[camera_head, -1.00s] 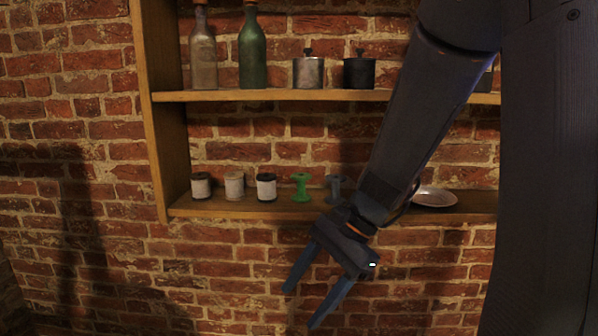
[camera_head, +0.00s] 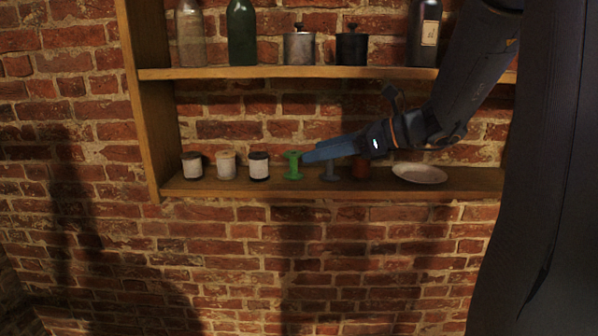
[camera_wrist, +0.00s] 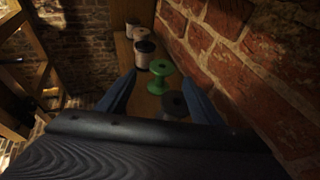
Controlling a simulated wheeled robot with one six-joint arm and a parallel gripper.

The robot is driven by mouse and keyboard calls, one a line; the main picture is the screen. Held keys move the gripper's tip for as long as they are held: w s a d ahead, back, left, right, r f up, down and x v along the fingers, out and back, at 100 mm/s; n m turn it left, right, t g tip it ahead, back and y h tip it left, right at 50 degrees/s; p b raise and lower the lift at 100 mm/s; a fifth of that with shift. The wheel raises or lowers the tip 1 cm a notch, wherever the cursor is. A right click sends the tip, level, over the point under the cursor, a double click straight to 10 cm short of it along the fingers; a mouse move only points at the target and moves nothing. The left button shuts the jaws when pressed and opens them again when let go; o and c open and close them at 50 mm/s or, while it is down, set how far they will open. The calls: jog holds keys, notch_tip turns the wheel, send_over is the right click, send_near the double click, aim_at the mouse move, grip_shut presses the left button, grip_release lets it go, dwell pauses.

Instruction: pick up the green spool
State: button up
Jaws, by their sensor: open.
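The green spool (camera_head: 292,166) stands upright on the lower wooden shelf, just right of the white jars. In the wrist view the green spool (camera_wrist: 161,76) stands beyond and between my fingers. My gripper (camera_head: 306,155) is open, its blue fingers pointing left with their tips close to the spool in the head view. It also shows in the wrist view (camera_wrist: 160,88). A dark grey-blue spool (camera_wrist: 174,104) lies nearer, between the fingers. In the head view this grey spool (camera_head: 329,172) is partly hidden by my fingers. I cannot tell whether anything touches.
Three white jars with dark or pale lids, the nearest (camera_head: 259,167), stand left of the green spool. A reddish-brown item (camera_head: 360,168) and a pale plate (camera_head: 419,174) are to the right. The upper shelf (camera_head: 260,72) holds bottles and canisters. The brick wall is close behind.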

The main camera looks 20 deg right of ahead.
aim_at(290, 154)
jog(key=shift+w+a+f, duration=0.2)
jog(key=shift+w, duration=0.2)
jog(key=p+x, duration=0.1)
jog(key=x, duration=0.2)
jog(key=p+x, duration=0.1)
jog(key=x, duration=0.2)
jog(key=shift+w+a+r+p, duration=0.15)
jog(key=shift+a+p, duration=0.15)
jog(key=shift+a, duration=0.2)
jog(key=c, duration=1.1)
jog(key=shift+r, duration=0.1)
jog(key=shift+c, duration=0.2)
